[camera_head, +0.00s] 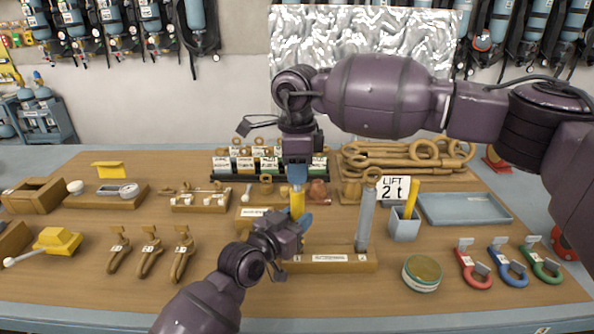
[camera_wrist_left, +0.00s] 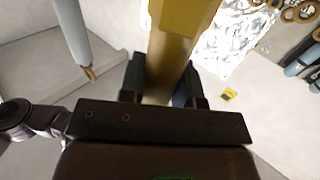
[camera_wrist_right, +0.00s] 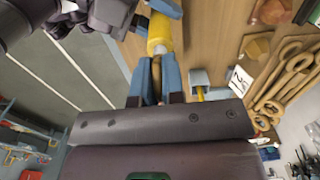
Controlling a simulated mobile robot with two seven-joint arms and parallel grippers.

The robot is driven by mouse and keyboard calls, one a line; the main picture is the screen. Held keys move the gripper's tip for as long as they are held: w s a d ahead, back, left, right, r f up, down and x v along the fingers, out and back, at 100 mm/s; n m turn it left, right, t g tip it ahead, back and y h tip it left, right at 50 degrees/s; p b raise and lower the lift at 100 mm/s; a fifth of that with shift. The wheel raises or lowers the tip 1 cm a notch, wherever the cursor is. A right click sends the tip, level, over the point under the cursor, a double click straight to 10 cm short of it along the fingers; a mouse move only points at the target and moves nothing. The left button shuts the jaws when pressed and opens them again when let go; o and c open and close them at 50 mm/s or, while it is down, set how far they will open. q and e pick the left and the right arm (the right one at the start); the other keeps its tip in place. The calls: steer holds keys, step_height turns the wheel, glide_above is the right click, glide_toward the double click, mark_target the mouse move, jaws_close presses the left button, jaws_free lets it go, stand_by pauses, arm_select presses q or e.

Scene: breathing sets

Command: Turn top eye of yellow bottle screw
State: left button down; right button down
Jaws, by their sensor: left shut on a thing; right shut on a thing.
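The yellow bottle screw (camera_head: 297,204) stands upright near the middle of the bench. My left gripper (camera_head: 300,221) is shut on its yellow body low down; the yellow body also fills the top of the left wrist view (camera_wrist_left: 172,45). My right gripper (camera_head: 297,176) comes from above and is shut on the top eye (camera_wrist_right: 156,78), which shows brown between the blue fingers in the right wrist view. In the head view the fingers hide the top eye. The screw's lower end is hidden behind my left gripper.
A grey bottle screw (camera_head: 366,215) stands upright just right on a wooden stand (camera_head: 335,262). A grey cup (camera_head: 404,226) and a round tin (camera_head: 422,272) are further right. Red, blue and green shackles (camera_head: 509,268) lie at the right. A labelled rack (camera_head: 268,163) stands behind.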

steer(key=n, duration=0.6)
steer(key=shift+d+f, duration=0.15)
steer(key=shift+f, duration=0.15)
steer(key=n, duration=1.2)
steer(key=shift+s+f, duration=0.1)
steer(key=n, duration=0.6)
steer(key=shift+s, duration=0.1)
steer(key=shift+a+n, duration=0.2)
steer(key=shift+n, duration=0.1)
stand_by(0.5)
steer(key=c, duration=1.6)
jaws_free()
steer(key=o, duration=0.4)
steer(key=shift+w, duration=0.2)
steer(key=shift+d+r, duration=0.1)
steer(key=shift+r, duration=0.1)
